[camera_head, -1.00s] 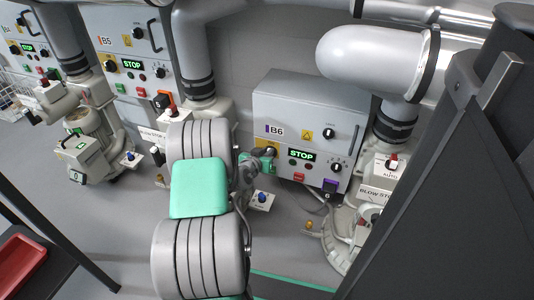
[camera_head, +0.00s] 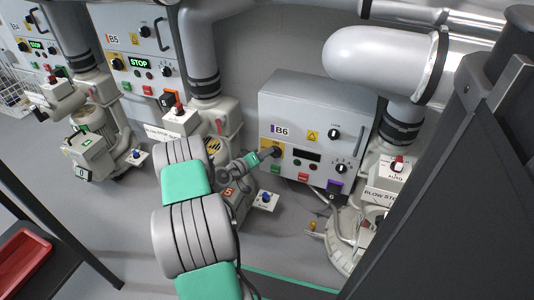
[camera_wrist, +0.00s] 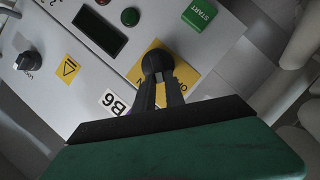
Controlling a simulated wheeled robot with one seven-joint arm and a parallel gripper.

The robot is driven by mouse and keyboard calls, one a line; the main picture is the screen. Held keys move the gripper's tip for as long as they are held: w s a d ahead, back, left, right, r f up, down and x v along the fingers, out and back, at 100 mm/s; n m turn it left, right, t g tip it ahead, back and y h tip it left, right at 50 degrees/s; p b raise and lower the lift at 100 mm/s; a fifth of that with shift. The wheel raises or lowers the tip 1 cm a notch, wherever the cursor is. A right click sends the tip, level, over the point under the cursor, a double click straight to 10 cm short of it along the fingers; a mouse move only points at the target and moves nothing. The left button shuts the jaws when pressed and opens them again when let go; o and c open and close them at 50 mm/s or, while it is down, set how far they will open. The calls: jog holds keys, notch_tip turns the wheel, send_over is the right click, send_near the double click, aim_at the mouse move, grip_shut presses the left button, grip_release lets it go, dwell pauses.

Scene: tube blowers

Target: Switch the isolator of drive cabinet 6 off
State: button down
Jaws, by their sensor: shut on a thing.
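Drive cabinet 6 (camera_head: 300,100) is a grey box labelled B6 on the wall, right of centre in the head view. Its isolator is a black rotary knob (camera_wrist: 157,62) on a yellow plate (camera_wrist: 188,78) beside the B6 label. My gripper (camera_head: 268,153) is at this plate in the head view. In the wrist view my gripper (camera_wrist: 160,84) has its dark fingers closed around the knob, hiding part of it and of the plate lettering. The cabinet's display (camera_head: 307,155) is dark; it also shows blank in the wrist view (camera_wrist: 87,31).
A green START button (camera_wrist: 199,13) lies close to the isolator. Another black knob (camera_head: 334,133) is at upper right of the cabinet. Cabinet B5 (camera_head: 128,45) stands left, its display showing STOP. A large grey pipe (camera_head: 375,55) and a blower with a red-handled switch (camera_head: 397,163) are at right.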

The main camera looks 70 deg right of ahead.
jog(key=shift+w+f+n+g, duration=0.2)
jog(key=shift+n+g, duration=0.1)
jog(key=shift+n, duration=0.3)
jog(key=c, duration=1.4)
grip_release()
